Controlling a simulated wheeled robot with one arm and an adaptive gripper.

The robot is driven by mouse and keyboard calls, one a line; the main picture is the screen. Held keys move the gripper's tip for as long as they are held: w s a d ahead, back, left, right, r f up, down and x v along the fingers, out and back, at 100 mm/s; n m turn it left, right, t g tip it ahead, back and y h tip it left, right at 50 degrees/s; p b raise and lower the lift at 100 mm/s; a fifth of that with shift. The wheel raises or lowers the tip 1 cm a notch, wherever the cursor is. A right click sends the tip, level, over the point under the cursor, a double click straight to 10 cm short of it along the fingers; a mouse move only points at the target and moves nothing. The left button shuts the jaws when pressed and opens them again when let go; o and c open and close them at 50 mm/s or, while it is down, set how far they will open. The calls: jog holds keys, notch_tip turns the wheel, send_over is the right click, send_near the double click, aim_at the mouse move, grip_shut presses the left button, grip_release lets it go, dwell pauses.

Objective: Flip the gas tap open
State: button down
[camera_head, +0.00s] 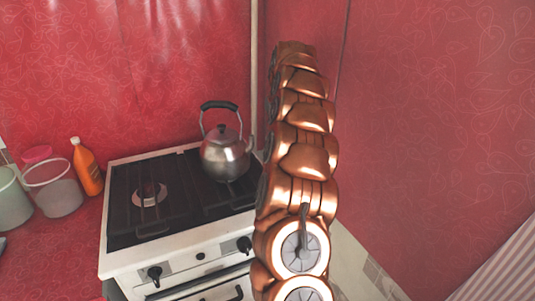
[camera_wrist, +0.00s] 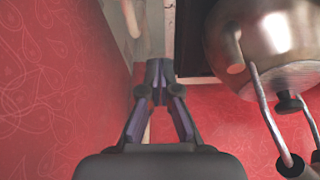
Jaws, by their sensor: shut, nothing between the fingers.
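My gripper (camera_wrist: 158,68) shows in the wrist view with its fingertips together and nothing between them. It is hidden behind my copper arm in the head view. I cannot clearly make out the gas tap in either view. A pale vertical pipe (camera_head: 254,70) runs down the wall corner behind the stove in the head view. In the wrist view a pale strip, perhaps this pipe, shows behind the fingers. A small reddish piece lies beyond the fingertips at the top left, too unclear to name.
A steel kettle (camera_head: 226,152) stands on the back right of the stove (camera_head: 180,253); in the wrist view the kettle (camera_wrist: 270,40) is close to the right of my gripper. An orange bottle (camera_head: 87,167) and pale containers (camera_head: 55,188) stand left. Red walls close in behind and right.

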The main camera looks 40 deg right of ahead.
notch_tip(320, 180, down, 10)
jog(key=p, duration=0.3)
jog(key=shift+a, duration=0.35)
dwell(0.8)
